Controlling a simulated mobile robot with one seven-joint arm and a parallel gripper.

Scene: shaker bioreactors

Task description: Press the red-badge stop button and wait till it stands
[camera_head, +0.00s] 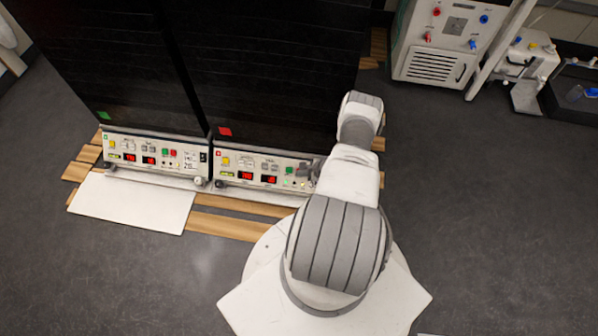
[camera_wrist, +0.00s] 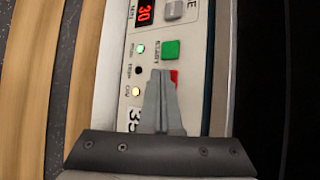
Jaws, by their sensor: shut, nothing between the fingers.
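The shaker with the red badge (camera_head: 224,131) is the right one of two dark cabinets. Its front control panel (camera_head: 235,174) has red displays. My gripper (camera_head: 306,170) is at the right end of this panel. In the wrist view, my gripper (camera_wrist: 162,74) is shut and empty, its fingertips over the red stop button (camera_wrist: 175,75). Only an edge of that button shows; whether the tips touch it is hidden. The green start button (camera_wrist: 171,50) is beside it, uncovered. A green lamp (camera_wrist: 140,49) and a yellow lamp (camera_wrist: 135,91) are lit. Whether the shaker moves cannot be told.
The left shaker has a green badge (camera_head: 104,115) and a similar panel (camera_head: 150,154). Wooden slats (camera_head: 222,226) and a white board (camera_head: 130,203) lie in front. A white machine (camera_head: 440,45) stands at the back right. The grey floor at right is clear.

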